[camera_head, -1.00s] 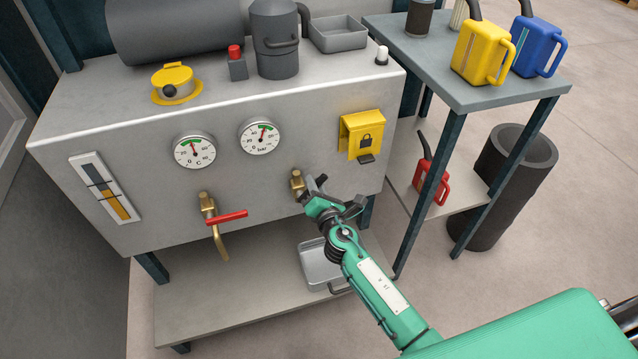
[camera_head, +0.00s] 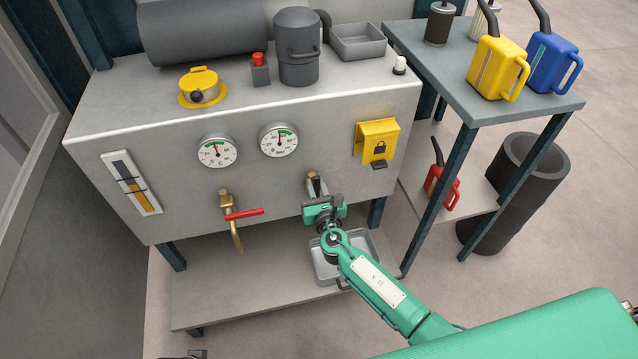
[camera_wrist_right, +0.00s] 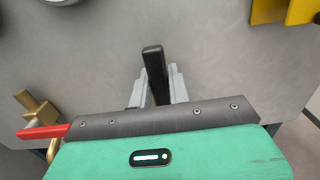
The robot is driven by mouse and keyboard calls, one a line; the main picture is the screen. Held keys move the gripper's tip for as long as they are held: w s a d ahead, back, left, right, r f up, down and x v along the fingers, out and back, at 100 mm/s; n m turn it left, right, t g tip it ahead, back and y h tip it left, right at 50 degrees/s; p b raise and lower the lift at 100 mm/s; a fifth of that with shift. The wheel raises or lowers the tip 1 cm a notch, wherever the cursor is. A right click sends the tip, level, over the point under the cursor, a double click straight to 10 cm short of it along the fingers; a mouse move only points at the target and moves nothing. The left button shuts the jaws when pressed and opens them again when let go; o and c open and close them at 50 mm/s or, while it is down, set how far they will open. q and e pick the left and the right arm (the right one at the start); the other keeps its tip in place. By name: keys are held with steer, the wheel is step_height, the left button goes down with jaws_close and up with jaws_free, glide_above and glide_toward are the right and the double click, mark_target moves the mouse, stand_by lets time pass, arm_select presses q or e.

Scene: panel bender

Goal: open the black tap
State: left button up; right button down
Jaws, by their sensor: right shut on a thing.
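The black tap shows in the head view at the lower right of the grey cabinet front, mostly hidden by my right gripper (camera_head: 318,192). In the right wrist view its black lever (camera_wrist_right: 153,72) stands between the two grey fingers of the right gripper (camera_wrist_right: 155,90). The right gripper is shut on the lever, with the lever's end sticking out past the fingers. The tap's spout is hidden.
A red-handled brass tap (camera_head: 232,215) is to the left on the same front. A metal tray (camera_head: 325,262) stands on the lower shelf below my right gripper. A yellow lock box (camera_head: 375,143) is up to the right. A side table (camera_head: 455,85) with cans stands at the right.

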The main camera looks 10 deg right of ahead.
arm_select(q)
steer(key=shift+f, duration=0.3)
arm_select(e)
steer(key=shift+s+a+f, duration=0.1)
steer(key=shift+f, duration=0.05)
steer(key=c, duration=1.3)
jaws_free()
steer(key=s, duration=1.3)
steer(key=shift+s+d, duration=0.25)
steer(key=shift+s, duration=0.1)
arm_select(q)
steer(key=shift+s+f, duration=0.1)
steer(key=shift+s, duration=0.05)
